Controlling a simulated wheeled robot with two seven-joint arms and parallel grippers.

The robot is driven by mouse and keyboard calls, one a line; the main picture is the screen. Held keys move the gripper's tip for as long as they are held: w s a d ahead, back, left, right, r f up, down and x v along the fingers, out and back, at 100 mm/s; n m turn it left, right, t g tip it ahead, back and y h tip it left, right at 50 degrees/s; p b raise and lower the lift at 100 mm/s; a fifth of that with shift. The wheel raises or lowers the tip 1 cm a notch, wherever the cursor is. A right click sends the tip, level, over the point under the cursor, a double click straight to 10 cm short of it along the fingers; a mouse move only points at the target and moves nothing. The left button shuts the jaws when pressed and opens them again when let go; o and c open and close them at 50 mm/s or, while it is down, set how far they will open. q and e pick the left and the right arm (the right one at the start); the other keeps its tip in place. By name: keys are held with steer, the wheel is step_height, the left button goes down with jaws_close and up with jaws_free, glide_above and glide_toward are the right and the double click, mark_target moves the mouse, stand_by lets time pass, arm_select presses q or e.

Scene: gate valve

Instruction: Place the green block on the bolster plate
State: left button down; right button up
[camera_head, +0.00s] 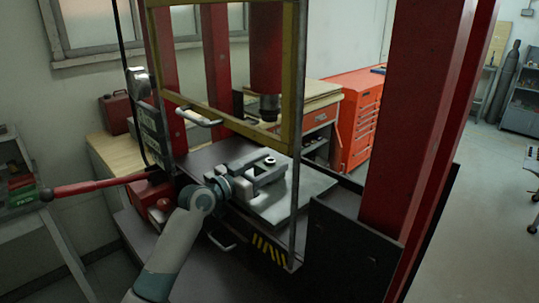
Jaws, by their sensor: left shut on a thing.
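My left gripper (264,172) reaches in from the lower left, inside the press frame, low over the bolster plate (306,192). The plate is a flat grey metal slab on the press bed. The gripper is shut on a small block, mostly hidden by the fingers. I cannot make out a green colour on it. A round, ring-like dark shape shows at the fingertips. I cannot tell whether the block touches the plate. My right gripper is not in view.
The red press posts (415,130) and a yellow-framed guard (222,125) with a handle surround the work area. The press ram (267,105) hangs above the plate. A red lever (95,186) sticks out at left. The plate's right part is bare.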

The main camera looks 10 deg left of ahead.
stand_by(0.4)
arm_select(q)
steer(key=c, duration=0.8)
jaws_free()
steer(key=shift+f, duration=0.1)
steer(key=shift+o, duration=0.2)
steer(key=shift+s, duration=0.1)
steer(key=shift+s+a+b, duration=0.4)
steer(key=shift+s, duration=0.05)
steer(key=b+v, duration=0.3)
steer(key=v, duration=0.7)
steer(key=shift+s+a+b, duration=0.15)
steer(key=shift+s+b, duration=0.15)
